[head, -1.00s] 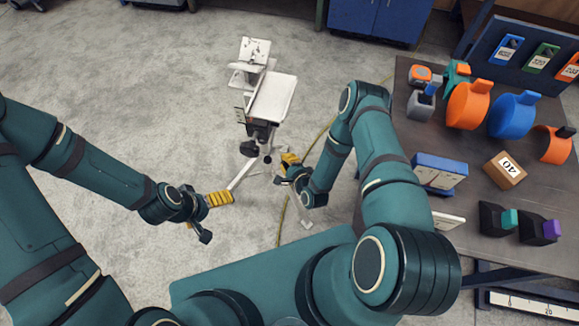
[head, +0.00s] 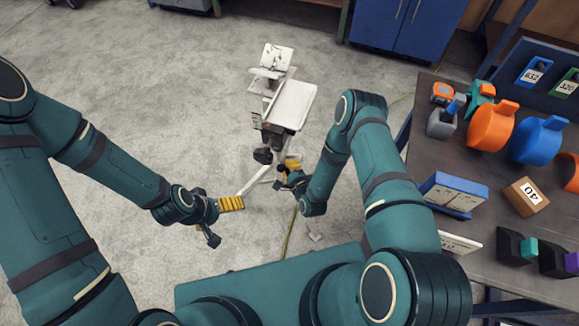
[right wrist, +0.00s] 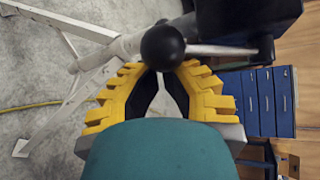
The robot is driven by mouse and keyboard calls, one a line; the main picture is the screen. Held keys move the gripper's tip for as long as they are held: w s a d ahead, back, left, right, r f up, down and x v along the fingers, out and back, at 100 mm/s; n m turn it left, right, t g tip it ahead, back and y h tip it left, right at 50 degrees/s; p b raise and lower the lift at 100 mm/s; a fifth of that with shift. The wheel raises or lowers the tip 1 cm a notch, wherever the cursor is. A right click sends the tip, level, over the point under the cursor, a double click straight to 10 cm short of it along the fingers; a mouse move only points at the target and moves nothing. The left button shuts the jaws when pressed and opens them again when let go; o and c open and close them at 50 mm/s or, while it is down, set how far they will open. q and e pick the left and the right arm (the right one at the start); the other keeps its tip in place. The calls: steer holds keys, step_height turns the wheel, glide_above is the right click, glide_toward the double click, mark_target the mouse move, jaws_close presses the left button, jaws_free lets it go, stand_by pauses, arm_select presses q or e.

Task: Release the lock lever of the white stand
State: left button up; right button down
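The white stand (head: 292,103) is upright on the floor, with a flat top tray and thin splayed legs. Dark fittings (head: 263,155) sit below its tray. In the right wrist view, the lever's round black knob (right wrist: 162,47) is at the tips of my right gripper (right wrist: 162,72), with a metal rod running right from it. The knob covers the fingertips, so I cannot tell whether they grip it. My right gripper (head: 292,167) is beside the stand's lower part in the head view.
Blue cabinets (head: 410,25) stand behind. A yellow cable (head: 291,235) lies on the floor near the stand. The floor left of the stand is clear.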

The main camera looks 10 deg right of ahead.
steer(key=shift+r, duration=0.1)
steer(key=shift+s+a+r+g+p, duration=0.15)
steer(key=shift+s+r+g+p, duration=0.05)
steer(key=shift+r+g+p, duration=0.15)
steer(key=shift+s+m, duration=0.1)
steer(key=shift+m, duration=0.2)
step_height(320, 180, up, 12)
steer(key=s+a+m+g+y+p, duration=0.1)
steer(key=m+g+y+p, duration=0.2)
steer(key=g+p, duration=0.3)
steer(key=shift+s+a+m+g+y+p, duration=0.15)
steer(key=shift+s+m+g+y+p, duration=0.2)
steer(key=shift+g, duration=0.4)
steer(key=shift+w, duration=0.15)
